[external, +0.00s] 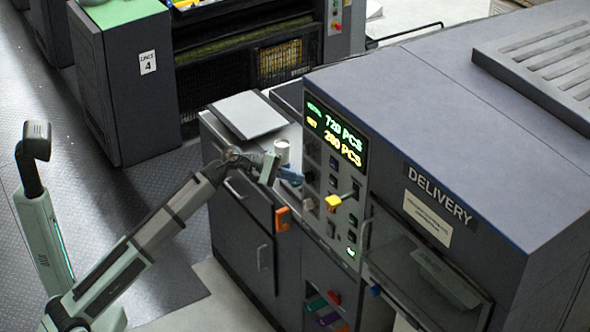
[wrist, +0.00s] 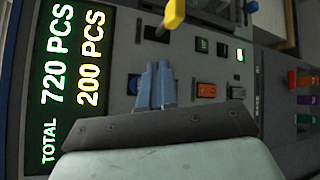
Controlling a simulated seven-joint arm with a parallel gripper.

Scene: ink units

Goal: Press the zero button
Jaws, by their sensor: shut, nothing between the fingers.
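The control panel (external: 334,185) of the delivery unit carries several small buttons and switches. I cannot tell which is the zero button, as the labels are too small to read. A dark switch (wrist: 134,84) and an orange-red rocker (wrist: 206,90) are close to the fingers. My gripper (external: 295,177) is at the panel's left side, with its blue fingertips together and empty. The wrist view shows it (wrist: 157,68) in front of the panel; contact is unclear.
A lit display (external: 338,135) reads 720 PCS and 200 PCS. A white cup (external: 282,147) stands on the cabinet top behind my gripper.

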